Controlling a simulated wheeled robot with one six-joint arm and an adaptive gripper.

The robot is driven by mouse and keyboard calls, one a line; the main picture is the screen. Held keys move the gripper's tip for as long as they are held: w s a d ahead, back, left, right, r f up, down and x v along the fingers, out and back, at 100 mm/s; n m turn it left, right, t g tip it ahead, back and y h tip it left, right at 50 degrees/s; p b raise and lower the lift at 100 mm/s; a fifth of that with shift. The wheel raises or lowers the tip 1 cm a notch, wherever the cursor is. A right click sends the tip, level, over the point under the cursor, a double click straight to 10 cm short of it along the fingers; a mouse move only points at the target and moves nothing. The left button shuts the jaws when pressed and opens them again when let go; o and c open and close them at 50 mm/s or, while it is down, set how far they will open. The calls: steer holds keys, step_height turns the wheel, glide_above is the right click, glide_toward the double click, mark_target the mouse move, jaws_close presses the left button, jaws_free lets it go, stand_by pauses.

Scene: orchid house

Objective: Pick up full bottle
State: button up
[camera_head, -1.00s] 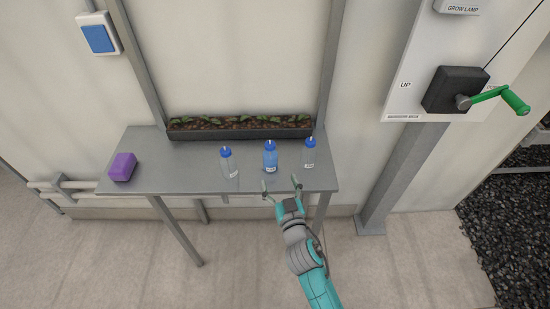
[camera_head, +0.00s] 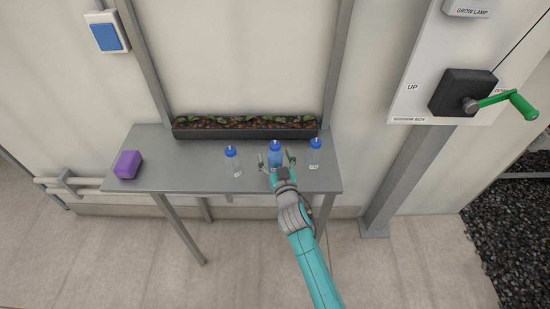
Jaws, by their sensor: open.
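Three bottles with blue caps stand upright in a row on the grey table. The middle bottle (camera_head: 275,152) looks filled with blue liquid. The left bottle (camera_head: 234,163) and the right bottle (camera_head: 315,157) look clear and pale. My gripper (camera_head: 277,161) is open, with one finger on each side of the middle bottle. The lower part of that bottle is hidden behind my gripper. I cannot tell whether the fingers touch it.
A purple block (camera_head: 128,164) lies at the left of the table (camera_head: 185,178). A long planter (camera_head: 246,133) stands along the back edge. A green-handled crank (camera_head: 507,99) is on the wall panel at right. The table between block and bottles is clear.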

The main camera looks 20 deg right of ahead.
steer(key=c, duration=1.4)
steer(key=shift+o, duration=0.2)
